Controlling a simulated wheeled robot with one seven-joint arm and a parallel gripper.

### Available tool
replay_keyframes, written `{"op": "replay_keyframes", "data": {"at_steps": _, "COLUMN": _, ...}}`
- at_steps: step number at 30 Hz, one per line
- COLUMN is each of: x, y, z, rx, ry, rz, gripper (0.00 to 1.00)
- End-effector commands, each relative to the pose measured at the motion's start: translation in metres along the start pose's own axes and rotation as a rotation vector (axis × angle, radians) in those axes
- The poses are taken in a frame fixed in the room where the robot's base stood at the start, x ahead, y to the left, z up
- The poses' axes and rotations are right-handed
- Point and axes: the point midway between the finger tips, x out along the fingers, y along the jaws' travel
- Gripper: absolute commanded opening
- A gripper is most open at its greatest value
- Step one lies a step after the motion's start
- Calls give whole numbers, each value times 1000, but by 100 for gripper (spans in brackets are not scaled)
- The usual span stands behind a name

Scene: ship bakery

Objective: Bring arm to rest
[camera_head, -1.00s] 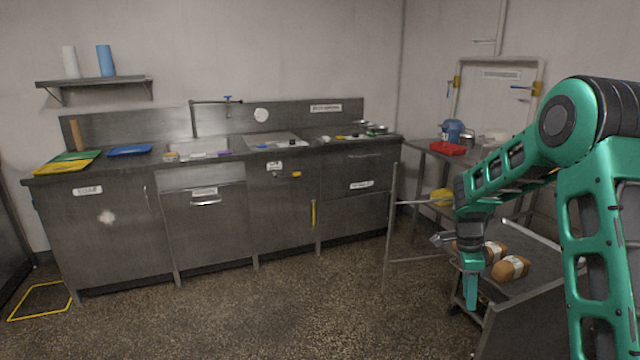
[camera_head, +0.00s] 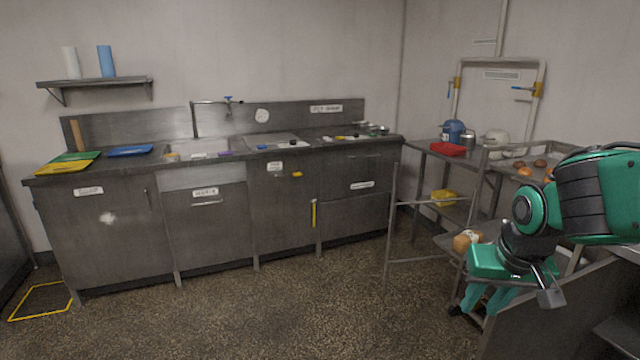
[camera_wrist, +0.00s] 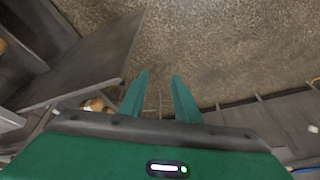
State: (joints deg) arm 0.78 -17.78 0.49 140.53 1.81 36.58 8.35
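My green arm is folded at the right side of the head view. My gripper (camera_head: 474,309) points down and to the left, in front of the metal rack on the right. In the wrist view my gripper (camera_wrist: 160,82) shows two green fingers set apart with a gap between them and only floor beyond. It is open and holds nothing.
A wrapped loaf (camera_head: 466,240) lies on the rack's lower shelf behind my gripper, and loaves (camera_wrist: 95,104) show beside the fingers in the wrist view. A steel counter (camera_head: 110,230) runs along the back wall. The speckled floor (camera_head: 260,315) in the middle is clear.

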Motion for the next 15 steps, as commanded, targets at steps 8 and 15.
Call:
{"op": "replay_keyframes", "data": {"at_steps": 8, "x": -15, "y": 35, "z": 46, "rx": -60, "ry": -33, "rz": 13, "gripper": 29}}
{"op": "replay_keyframes", "data": {"at_steps": 15, "x": -32, "y": 107, "z": 115, "rx": 206, "ry": -221, "rz": 78, "gripper": 29}}
